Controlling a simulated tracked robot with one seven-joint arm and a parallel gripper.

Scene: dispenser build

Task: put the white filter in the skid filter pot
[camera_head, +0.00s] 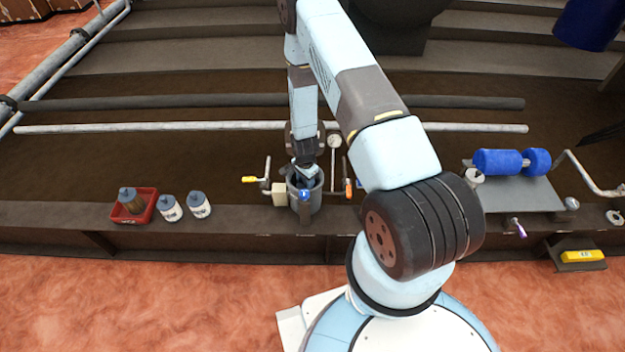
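The skid filter pot (317,203) is a grey upright cylinder standing on the dark beam near the middle of the view. My gripper (305,178) points down at the pot's open mouth, its fingertips at or inside the rim. The fingers are small and dark there, so I cannot tell whether they are open or shut, or whether they hold anything. The inside of the pot is mostly hidden by my gripper. Two white filters (171,212) (199,209) with grey-blue caps stand upright side by side on the beam at left, well apart from my gripper.
A brown filter (132,203) with a similar cap stands in a red tray (122,218) at far left. A yellow-handled valve (249,180), an orange handle (349,188) and a gauge (334,141) surround the pot. Blue cylinders (498,162) lie on a plate at right.

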